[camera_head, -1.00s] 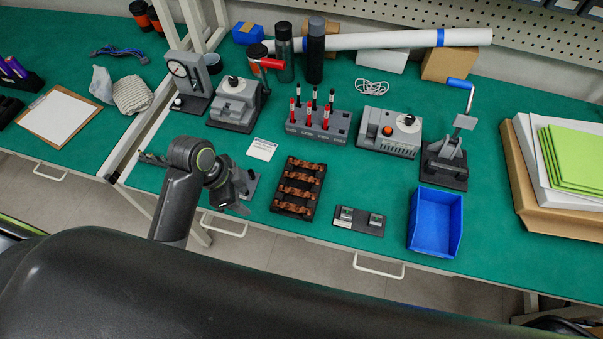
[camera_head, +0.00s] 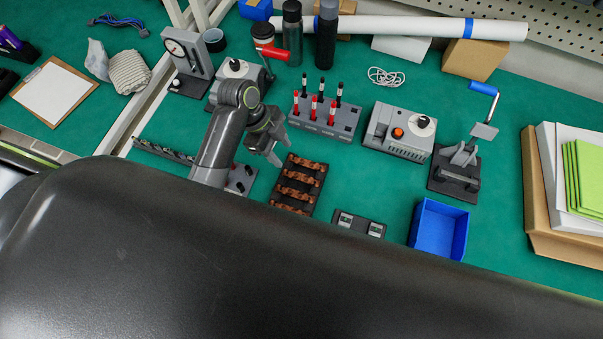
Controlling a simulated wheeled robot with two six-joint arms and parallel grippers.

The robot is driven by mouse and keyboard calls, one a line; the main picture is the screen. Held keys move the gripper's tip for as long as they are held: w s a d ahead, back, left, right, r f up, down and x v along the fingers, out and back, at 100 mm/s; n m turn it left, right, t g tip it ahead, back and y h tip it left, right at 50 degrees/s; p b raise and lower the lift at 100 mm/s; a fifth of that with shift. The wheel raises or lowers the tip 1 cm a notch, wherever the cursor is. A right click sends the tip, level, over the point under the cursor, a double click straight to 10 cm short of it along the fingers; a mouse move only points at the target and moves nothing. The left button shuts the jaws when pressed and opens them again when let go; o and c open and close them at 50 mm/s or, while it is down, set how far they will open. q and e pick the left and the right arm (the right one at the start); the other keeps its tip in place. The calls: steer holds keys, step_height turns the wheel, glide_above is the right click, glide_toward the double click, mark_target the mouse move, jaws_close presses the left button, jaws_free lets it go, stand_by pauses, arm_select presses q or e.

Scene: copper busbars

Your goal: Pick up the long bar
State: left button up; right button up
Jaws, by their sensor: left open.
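Several copper bars (camera_head: 300,178) lie in rows across a black tray (camera_head: 314,197) near the front of the green bench. I cannot tell from this view which of them is the long one. My left gripper (camera_head: 277,156) is open, with its fingers pointing down and right, just left of the tray's far end. Nothing shows between its fingers. My left arm hides part of the dark fixture left of the tray. My right gripper is out of view.
A grey rack of red and black tools (camera_head: 325,116) stands behind the tray. A small dark block (camera_head: 358,224) and a blue bin (camera_head: 438,228) lie to the right. A grey device (camera_head: 397,133) and a lever press (camera_head: 456,171) stand farther right. Green bench shows between them.

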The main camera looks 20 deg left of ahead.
mark_target(303, 179)
arm_select(q)
steer(key=x, duration=0.6)
steer(key=shift+w+d+f+p, duration=0.1)
steer(key=shift+w+f+p, duration=0.1)
steer(key=shift+p, duration=0.15)
steer(key=shift+f, duration=0.15)
steer(key=shift+s+d+f+p, duration=0.1)
steer(key=shift+d+f+p, duration=0.2)
steer(key=shift+f, duration=0.1)
steer(key=x, duration=0.3)
steer(key=shift+p, duration=0.35)
steer(key=shift+d+f, duration=0.25)
steer(key=shift+f, duration=0.3)
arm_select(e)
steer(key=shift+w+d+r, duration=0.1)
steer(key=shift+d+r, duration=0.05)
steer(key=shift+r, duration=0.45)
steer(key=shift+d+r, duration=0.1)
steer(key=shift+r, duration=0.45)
arm_select(q)
jaws_close()
